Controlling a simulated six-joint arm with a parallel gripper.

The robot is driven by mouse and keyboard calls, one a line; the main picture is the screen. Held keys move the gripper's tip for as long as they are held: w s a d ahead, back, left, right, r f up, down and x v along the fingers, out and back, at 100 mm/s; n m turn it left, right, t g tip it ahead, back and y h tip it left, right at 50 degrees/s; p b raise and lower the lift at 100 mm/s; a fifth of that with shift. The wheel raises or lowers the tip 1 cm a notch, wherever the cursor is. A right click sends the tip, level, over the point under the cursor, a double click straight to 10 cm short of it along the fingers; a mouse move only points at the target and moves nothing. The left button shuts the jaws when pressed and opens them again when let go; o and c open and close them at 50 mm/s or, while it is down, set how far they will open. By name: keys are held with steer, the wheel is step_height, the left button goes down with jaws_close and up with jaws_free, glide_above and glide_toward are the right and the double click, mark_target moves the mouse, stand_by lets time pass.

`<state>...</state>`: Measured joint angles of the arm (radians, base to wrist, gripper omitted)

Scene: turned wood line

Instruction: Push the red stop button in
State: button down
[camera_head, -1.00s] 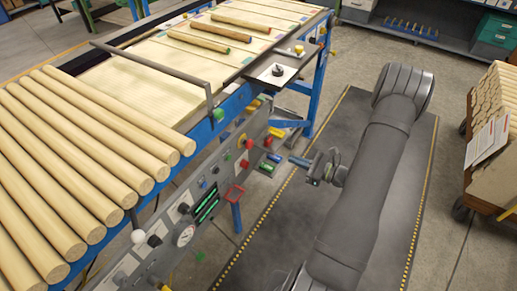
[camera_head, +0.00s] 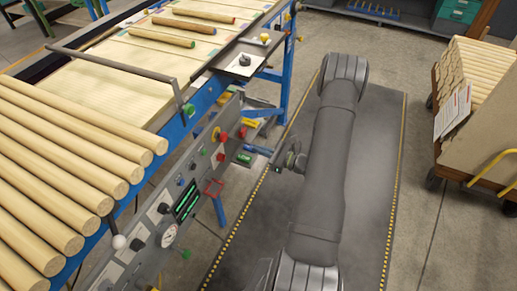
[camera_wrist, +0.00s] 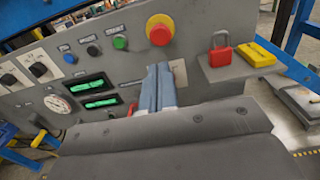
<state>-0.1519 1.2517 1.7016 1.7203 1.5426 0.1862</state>
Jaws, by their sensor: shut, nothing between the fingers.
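The red stop button (camera_wrist: 160,29) is a round red knob on a yellow base, on the grey control panel (camera_wrist: 205,86). It stands out from the panel. It also shows in the head view (camera_head: 222,137) on the panel's far part. My gripper (camera_wrist: 159,68) is shut and empty, its two blue-grey fingers together. In the wrist view its tips appear just below the button. In the head view my gripper (camera_head: 276,156) is right of the panel, with a visible gap between it and the button.
A red padlock (camera_wrist: 220,50) and a yellow block (camera_wrist: 257,54) are right of the button. Green (camera_wrist: 120,43), black (camera_wrist: 92,50) and blue (camera_wrist: 70,58) buttons are left. Wooden rods (camera_head: 65,145) lie on the line. A loaded cart (camera_head: 480,100) stands right.

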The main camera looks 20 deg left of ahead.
steer(key=a, duration=1.1)
steer(key=shift+a, duration=0.1)
steer(key=shift+a, duration=1)
steer(key=d, duration=1.4)
steer(key=shift+d, duration=0.25)
glide_toward(226, 137)
steer(key=shift+s+a+f, duration=0.1)
steer(key=shift+a, duration=0.5)
steer(key=shift+a, duration=0.1)
